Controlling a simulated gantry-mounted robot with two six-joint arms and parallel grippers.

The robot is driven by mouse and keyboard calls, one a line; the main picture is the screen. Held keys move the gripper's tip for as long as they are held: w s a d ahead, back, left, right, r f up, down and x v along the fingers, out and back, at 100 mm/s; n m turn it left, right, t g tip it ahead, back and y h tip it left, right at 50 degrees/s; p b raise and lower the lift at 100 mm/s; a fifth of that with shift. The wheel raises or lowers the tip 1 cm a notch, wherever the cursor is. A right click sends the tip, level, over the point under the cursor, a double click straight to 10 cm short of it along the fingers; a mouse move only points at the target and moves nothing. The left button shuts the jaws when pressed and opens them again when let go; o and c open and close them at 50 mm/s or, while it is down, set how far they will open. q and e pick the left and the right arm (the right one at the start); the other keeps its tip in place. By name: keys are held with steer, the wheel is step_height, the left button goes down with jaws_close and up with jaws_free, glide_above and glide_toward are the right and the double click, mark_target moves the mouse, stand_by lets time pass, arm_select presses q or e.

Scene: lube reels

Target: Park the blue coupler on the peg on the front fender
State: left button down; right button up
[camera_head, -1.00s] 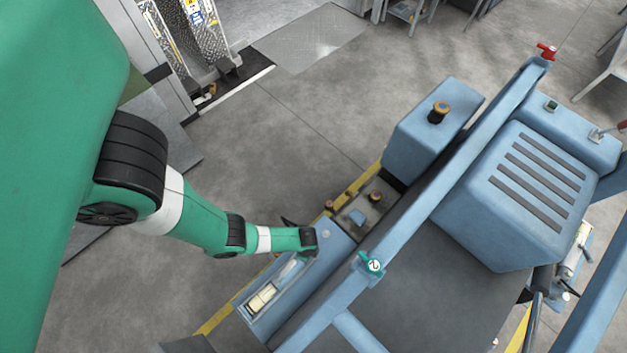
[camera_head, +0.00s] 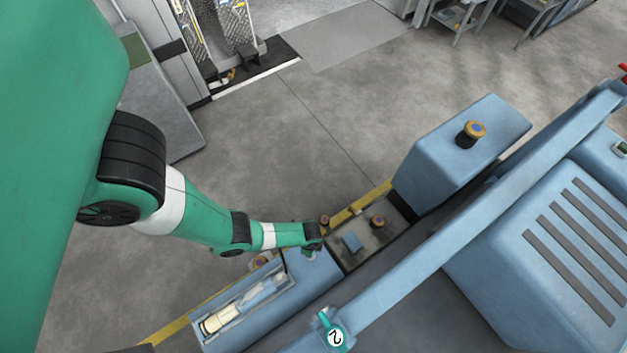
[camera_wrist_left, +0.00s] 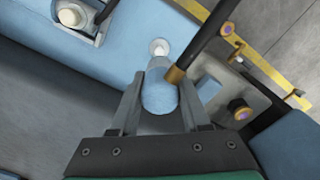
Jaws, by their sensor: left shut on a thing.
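My left gripper (camera_head: 312,248) is at the end of the light blue front fender (camera_head: 300,278), beside the floor well. In the left wrist view its two fingers (camera_wrist_left: 160,100) are shut on the rounded blue coupler (camera_wrist_left: 160,95). A black hose with a brass ferrule (camera_wrist_left: 175,75) runs up and right beside the coupler. A small white peg (camera_wrist_left: 159,47) with a round base shows on the fender just beyond the coupler. Whether coupler and peg touch, I cannot tell. My right gripper is in neither view.
A recessed tray (camera_head: 205,338) in the fender holds a cream-and-blue cylinder (camera_head: 240,303). A well with a small blue block (camera_head: 352,243) and dark knobs (camera_head: 377,221) lies right of the gripper. A blue rail (camera_head: 480,215) with a teal "2" tag (camera_head: 334,336) runs alongside.

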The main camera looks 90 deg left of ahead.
arm_select(q)
steer(key=shift+s, duration=0.1)
step_height(320, 180, down, 10)
steer(key=b, duration=0.9)
steer(key=shift+r, duration=0.15)
steer(key=shift+c, duration=1.5)
jaws_free()
steer(key=shift+r, duration=0.15)
step_height(320, 180, up, 12)
steer(key=p, duration=1.1)
steer(key=shift+f, duration=0.3)
